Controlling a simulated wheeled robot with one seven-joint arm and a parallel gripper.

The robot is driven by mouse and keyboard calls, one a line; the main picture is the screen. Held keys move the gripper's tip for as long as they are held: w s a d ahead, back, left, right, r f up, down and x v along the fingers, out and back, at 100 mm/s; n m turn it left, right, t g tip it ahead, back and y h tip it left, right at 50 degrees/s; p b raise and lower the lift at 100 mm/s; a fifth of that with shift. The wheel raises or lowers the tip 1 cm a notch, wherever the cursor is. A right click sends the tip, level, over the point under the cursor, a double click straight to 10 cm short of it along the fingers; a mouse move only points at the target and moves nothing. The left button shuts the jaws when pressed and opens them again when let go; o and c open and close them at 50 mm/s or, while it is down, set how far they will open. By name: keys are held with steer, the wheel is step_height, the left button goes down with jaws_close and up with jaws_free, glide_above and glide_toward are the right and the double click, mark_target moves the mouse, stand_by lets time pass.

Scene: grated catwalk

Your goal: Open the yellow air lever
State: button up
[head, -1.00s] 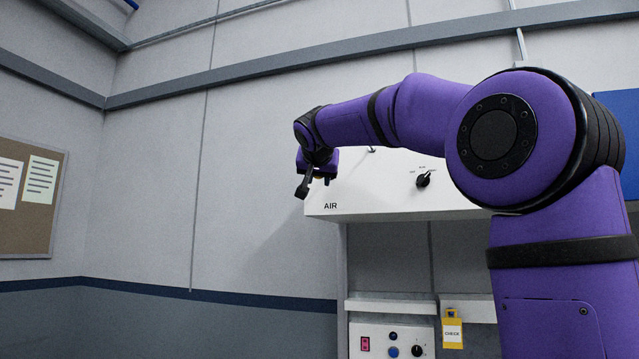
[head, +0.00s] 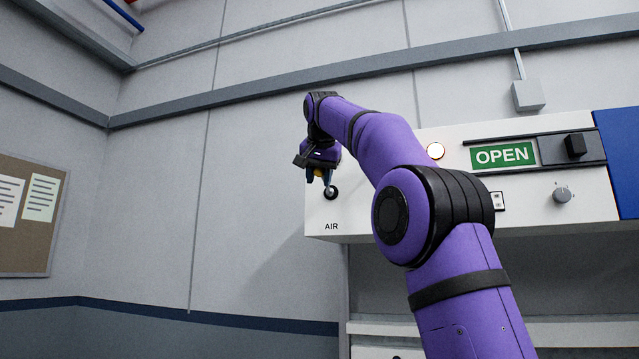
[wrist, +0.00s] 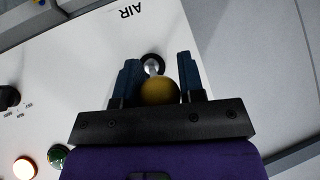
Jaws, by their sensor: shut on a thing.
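The yellow air lever shows in the wrist view as a round yellow knob (wrist: 158,91) on a short silver stem. The stem meets a black round mount on the white panel by the AIR label. In the head view only a sliver of the yellow knob (head: 319,173) shows, beside the mount (head: 331,192). My gripper (head: 320,177) is at the panel's left end, above the AIR label. In the wrist view my gripper (wrist: 158,66) has one dark blue finger on each side of the knob and is shut on it. My palm bar covers the knob's near side.
The white panel (head: 460,215) carries a green OPEN sign (head: 502,156), a black slider (head: 575,146), a lit round lamp (head: 435,151) and a grey knob (head: 562,195). My arm hides the panel's middle. A noticeboard (head: 28,215) hangs at left. Bare wall lies left of the panel.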

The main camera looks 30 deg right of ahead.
steer(key=shift+w+d+r, duration=0.1)
steer(key=shift+d+r, duration=0.05)
steer(key=shift+r, duration=0.3)
steer(key=shift+w+d+r, duration=0.1)
steer(key=shift+r, duration=0.45)
